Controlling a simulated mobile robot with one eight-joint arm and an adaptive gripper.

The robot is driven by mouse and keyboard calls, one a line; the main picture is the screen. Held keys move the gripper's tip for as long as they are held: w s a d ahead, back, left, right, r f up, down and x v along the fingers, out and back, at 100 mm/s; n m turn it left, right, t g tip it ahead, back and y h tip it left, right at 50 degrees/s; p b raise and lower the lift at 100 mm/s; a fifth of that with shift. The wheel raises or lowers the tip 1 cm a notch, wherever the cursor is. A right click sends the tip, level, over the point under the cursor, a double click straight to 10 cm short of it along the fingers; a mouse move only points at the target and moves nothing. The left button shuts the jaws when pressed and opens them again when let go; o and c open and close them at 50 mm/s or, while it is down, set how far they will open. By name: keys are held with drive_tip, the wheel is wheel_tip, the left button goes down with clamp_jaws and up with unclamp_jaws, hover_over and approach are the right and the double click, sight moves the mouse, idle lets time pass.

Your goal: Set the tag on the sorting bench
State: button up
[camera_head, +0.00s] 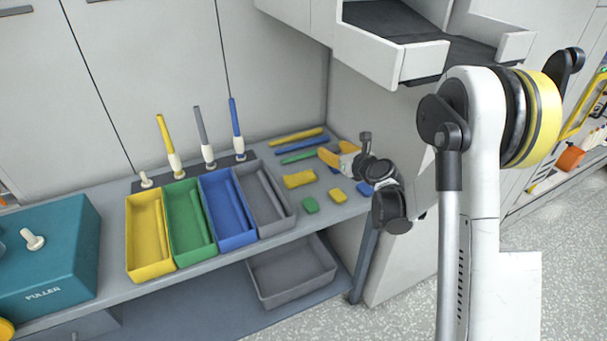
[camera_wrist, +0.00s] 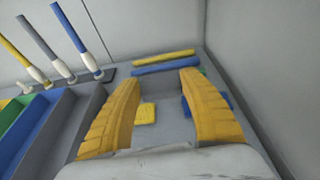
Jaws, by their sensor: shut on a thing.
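My gripper (camera_head: 337,153) is over the right end of the grey sorting bench (camera_head: 235,262), with its yellow fingers toward the back left. In the wrist view the two yellow fingers (camera_wrist: 160,78) stand apart. A flat yellow piece (camera_wrist: 146,113) shows in the gap, seemingly on the bench below. In the head view a flat yellow piece (camera_head: 298,179) lies left of and below the gripper.
Yellow (camera_head: 296,135), blue (camera_head: 302,146) and green rods (camera_head: 300,157) lie behind. Small green (camera_head: 310,204) and yellow blocks (camera_head: 338,195) lie near the front edge. Coloured bins, including a grey one (camera_head: 288,222), stand left. A wall cabinet (camera_head: 390,65) overhangs at right.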

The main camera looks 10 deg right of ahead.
drive_tip(key=b, duration=0.3)
hover_over(328, 181)
wheel_tip(328, 181, down, 8)
drive_tip(key=shift+w+d+f, duration=0.1)
drive_tip(key=shift+w, duration=0.05)
wheel_tip(328, 181, down, 4)
drive_tip(key=shift+r+b, duration=0.1)
drive_tip(key=shift+b, duration=0.9)
drive_tip(key=o, duration=0.6)
